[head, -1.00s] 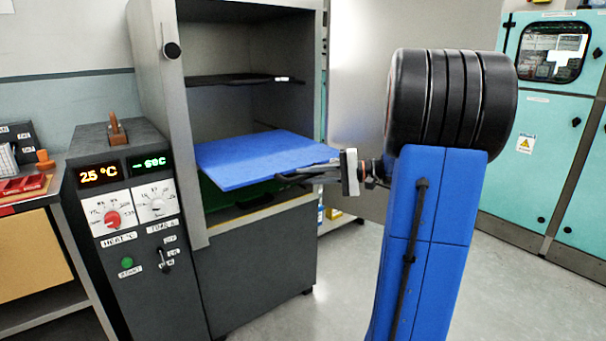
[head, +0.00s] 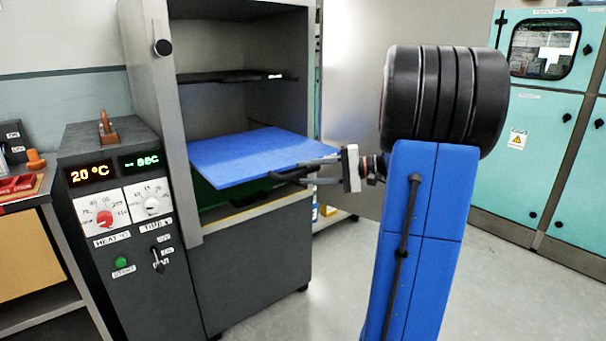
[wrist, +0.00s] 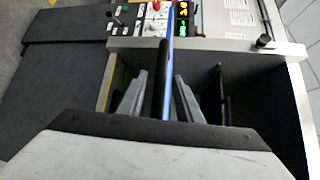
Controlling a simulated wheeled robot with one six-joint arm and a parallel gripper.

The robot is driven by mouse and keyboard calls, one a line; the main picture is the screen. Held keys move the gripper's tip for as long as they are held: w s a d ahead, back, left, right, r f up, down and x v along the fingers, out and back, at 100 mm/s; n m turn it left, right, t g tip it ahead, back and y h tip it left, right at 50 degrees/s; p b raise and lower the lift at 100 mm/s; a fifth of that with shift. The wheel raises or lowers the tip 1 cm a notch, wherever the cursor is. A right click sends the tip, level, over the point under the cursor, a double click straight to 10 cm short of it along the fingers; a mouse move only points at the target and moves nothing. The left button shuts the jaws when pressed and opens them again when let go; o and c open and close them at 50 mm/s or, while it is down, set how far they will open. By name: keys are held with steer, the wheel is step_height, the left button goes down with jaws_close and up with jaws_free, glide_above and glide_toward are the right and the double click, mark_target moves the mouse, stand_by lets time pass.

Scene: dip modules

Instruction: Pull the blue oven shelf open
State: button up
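The blue oven shelf (head: 250,155) sticks out past the front of the grey oven's opening in the head view. Its narrow edge (wrist: 170,48) shows as a thin blue line in the wrist view. My gripper (head: 286,169) is at the shelf's front edge, coming from the right. In the wrist view my gripper (wrist: 160,80) is open, its fingers apart on either side of the shelf edge and a dark bar (wrist: 163,82). A gap shows between the left finger and the bar. I cannot tell whether the right finger touches the shelf.
A dark upper shelf (head: 225,77) sits inside the oven above the blue one. A control box (head: 125,220) with displays and dials stands left of the oven. Teal cabinets (head: 500,190) stand at the right. The floor (head: 320,290) before the oven is clear.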

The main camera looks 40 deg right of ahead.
steer(key=v, duration=1.5)
steer(key=shift+s, duration=0.15)
steer(key=shift+d, duration=0.1)
steer(key=a+f+n+g+h, duration=0.1)
steer(key=a+f+g, duration=0.2)
steer(key=a, duration=0.8)
steer(key=a+f+n+g+h, duration=0.1)
steer(key=a+f+g+h, duration=0.2)
steer(key=a, duration=0.7)
steer(key=s+a+f+n+h, duration=0.4)
steer(key=s+a, duration=0.1)
steer(key=s, duration=0.2)
steer(key=s+a+f+n+h, duration=0.4)
steer(key=s+a+f, duration=0.1)
steer(key=s, duration=0.3)
steer(key=shift+s+a+f, duration=0.2)
steer(key=shift+a+f, duration=0.05)
steer(key=shift+a, duration=0.45)
